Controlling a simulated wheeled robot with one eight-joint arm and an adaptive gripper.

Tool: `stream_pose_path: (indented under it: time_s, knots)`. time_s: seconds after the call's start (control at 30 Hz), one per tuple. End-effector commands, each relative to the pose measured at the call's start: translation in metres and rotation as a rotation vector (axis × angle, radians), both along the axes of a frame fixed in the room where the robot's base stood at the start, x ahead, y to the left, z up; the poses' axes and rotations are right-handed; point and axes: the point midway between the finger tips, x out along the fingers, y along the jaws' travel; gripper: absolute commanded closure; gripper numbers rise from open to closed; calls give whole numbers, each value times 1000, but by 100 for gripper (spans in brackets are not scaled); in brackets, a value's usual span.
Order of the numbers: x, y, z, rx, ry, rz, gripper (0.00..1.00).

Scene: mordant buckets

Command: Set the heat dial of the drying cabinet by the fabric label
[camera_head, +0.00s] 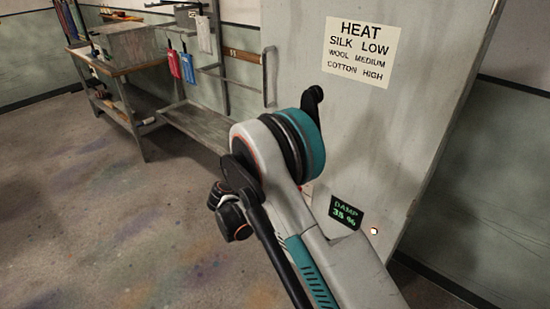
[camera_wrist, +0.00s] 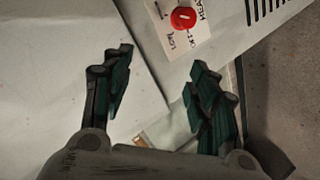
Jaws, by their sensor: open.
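The pale grey drying cabinet (camera_head: 430,60) fills the right of the head view. A notice (camera_head: 362,50) on it reads HEAT, SILK LOW, WOOL MEDIUM, COTTON HIGH. In the wrist view, the red heat dial (camera_wrist: 183,17) sits on a white scale plate (camera_wrist: 172,38) with tick marks and partly readable letters. My gripper (camera_wrist: 160,60) is open, its fingers apart and short of the dial, which lies beyond the fingertips. A pale, yellow-edged thing (camera_wrist: 166,128) shows low between the fingers; I cannot tell what it is. The dial is not visible in the head view, and no fabric label is readable.
A small display (camera_head: 345,212) reads DAMP 38 %, with a small lit spot (camera_head: 374,231) beside it. A vent grille (camera_wrist: 268,8) is right of the dial. A workbench (camera_head: 120,65) and rack stand at back left. The floor (camera_head: 90,200) at left is clear.

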Motion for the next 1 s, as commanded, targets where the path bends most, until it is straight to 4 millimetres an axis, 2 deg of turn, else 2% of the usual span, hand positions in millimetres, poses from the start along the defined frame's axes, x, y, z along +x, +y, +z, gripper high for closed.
stream_pose_path:
  time_s: [1.0]
  knots:
    - [-16, -10, 102, -631, 637, 560, 46]
